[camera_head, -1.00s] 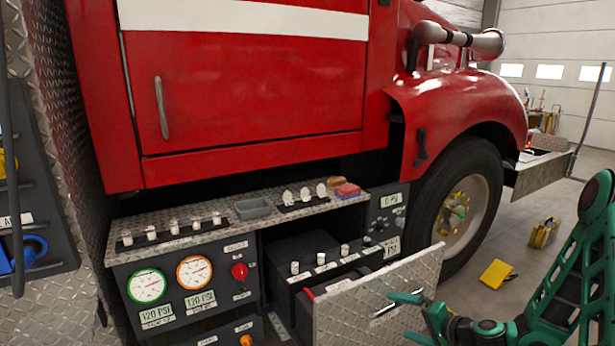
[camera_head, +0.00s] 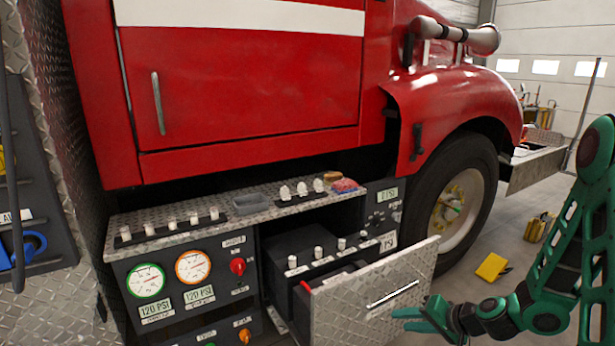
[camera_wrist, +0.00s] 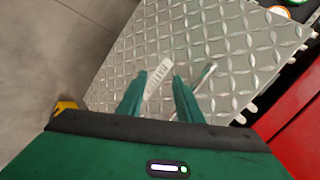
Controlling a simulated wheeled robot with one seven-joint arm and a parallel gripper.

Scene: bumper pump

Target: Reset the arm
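My green gripper (camera_head: 408,319) is just to the right of and below the bar handle (camera_head: 392,294) of a pulled-out diamond-plate drawer (camera_head: 350,305). A small gap shows between the gripper and the handle. In the wrist view, the two fingers of my gripper (camera_wrist: 160,80) stand apart with nothing held between them. My arm reaches in from the right edge of the head view.
A pump panel with gauges (camera_head: 146,281) and a red knob (camera_head: 238,266) is left of the open drawer.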

